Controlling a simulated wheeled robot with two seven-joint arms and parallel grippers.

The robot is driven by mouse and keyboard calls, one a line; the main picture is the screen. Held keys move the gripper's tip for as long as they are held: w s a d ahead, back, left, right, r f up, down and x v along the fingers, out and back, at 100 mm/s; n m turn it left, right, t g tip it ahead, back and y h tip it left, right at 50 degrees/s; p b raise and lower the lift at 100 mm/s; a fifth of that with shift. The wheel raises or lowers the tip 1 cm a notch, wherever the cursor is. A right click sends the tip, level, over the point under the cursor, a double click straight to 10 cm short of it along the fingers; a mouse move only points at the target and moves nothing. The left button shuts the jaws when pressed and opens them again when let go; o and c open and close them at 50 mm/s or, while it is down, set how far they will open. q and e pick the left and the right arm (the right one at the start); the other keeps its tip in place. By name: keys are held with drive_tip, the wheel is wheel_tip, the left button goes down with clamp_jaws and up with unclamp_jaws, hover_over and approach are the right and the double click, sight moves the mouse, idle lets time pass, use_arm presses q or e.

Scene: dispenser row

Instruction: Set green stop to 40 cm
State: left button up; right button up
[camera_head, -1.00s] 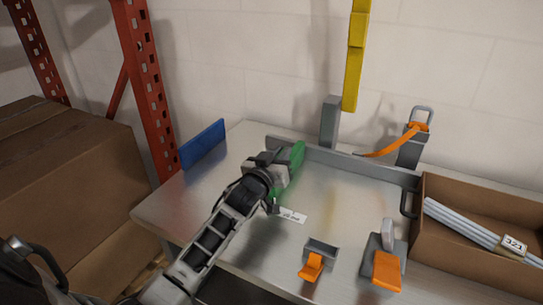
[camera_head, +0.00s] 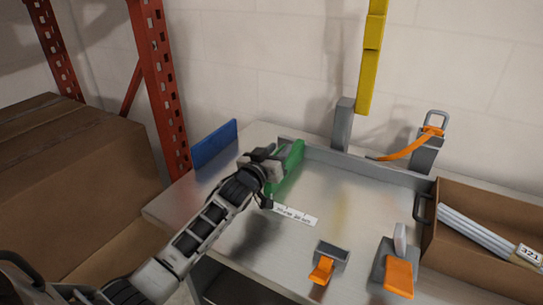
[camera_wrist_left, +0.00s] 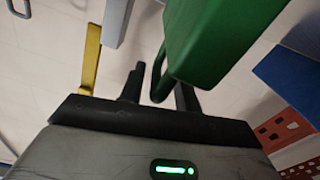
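The green stop (camera_head: 287,166) stands at the left end of the grey back rail, on the metal table. My left gripper (camera_head: 264,165) is at its left face. In the left wrist view the green stop (camera_wrist_left: 215,38) fills the upper right, and its dark loop handle (camera_wrist_left: 157,75) lies between the black fingers of my left gripper (camera_wrist_left: 160,90). My right gripper is out of view.
A blue panel (camera_head: 214,143) stands at the table's left edge. Orange-levered dispensers (camera_head: 322,270) and (camera_head: 398,277) are at the front, an orange-strapped grey post (camera_head: 427,152) at the back. A cardboard box (camera_head: 475,215) with grey rods is at right. The table's middle is clear.

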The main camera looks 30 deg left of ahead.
use_arm(q)
drive_tip(key=s, duration=1.6)
